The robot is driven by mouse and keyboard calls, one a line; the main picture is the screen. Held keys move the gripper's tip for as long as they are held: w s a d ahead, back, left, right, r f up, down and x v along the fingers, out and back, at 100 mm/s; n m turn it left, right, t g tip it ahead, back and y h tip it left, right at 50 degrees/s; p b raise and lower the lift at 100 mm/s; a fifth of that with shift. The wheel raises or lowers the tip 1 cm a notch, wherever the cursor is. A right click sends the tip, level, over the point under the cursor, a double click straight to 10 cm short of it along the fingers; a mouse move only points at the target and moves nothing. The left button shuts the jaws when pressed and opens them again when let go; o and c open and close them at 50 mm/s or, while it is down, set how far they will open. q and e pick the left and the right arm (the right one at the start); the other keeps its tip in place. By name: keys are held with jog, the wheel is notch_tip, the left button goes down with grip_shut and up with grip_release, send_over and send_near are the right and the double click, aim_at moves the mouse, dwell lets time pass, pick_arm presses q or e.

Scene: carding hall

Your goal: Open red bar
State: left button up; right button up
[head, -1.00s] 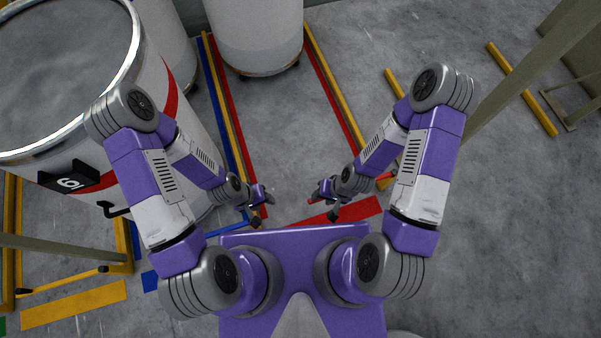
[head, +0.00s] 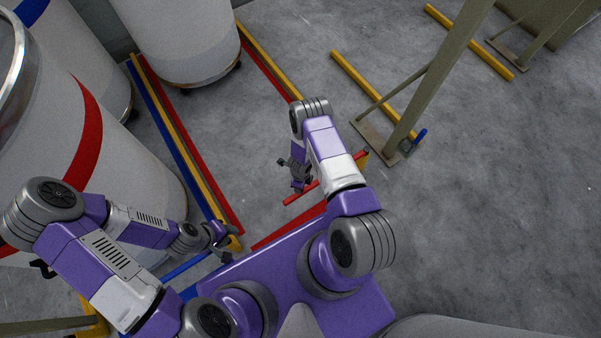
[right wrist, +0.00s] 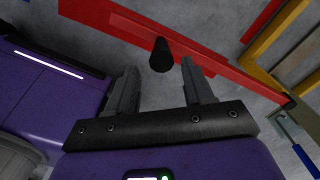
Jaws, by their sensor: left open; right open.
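The red bar (head: 326,180) runs slantwise low over the floor, from a yellow post (head: 362,159) leftwards. In the right wrist view the red bar (right wrist: 215,67) crosses just beyond my fingers, and a dark round knob (right wrist: 161,55) sticks out from it towards me. My right gripper (right wrist: 157,88) is open, with the knob's end lined up between its fingertips; whether they touch it I cannot tell. The right gripper (head: 295,170) is small and partly hidden by its wrist in the head view. My left gripper (head: 227,243) is open and empty, left of the bar.
Large white drums (head: 105,160) fill the left side. Another drum (head: 183,38) stands at the back. A metal post (head: 432,95) with a brace and a blue handle (head: 421,135) stands right of the bar. Open floor (head: 500,210) lies at the right.

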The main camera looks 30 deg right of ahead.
jog(key=shift+w+f, duration=0.1)
jog(key=shift+f, duration=0.5)
notch_tip(320, 180, down, 7)
jog(key=b, duration=0.3)
jog(key=shift+r, duration=0.2)
jog(key=shift+c, duration=0.2)
grip_shut()
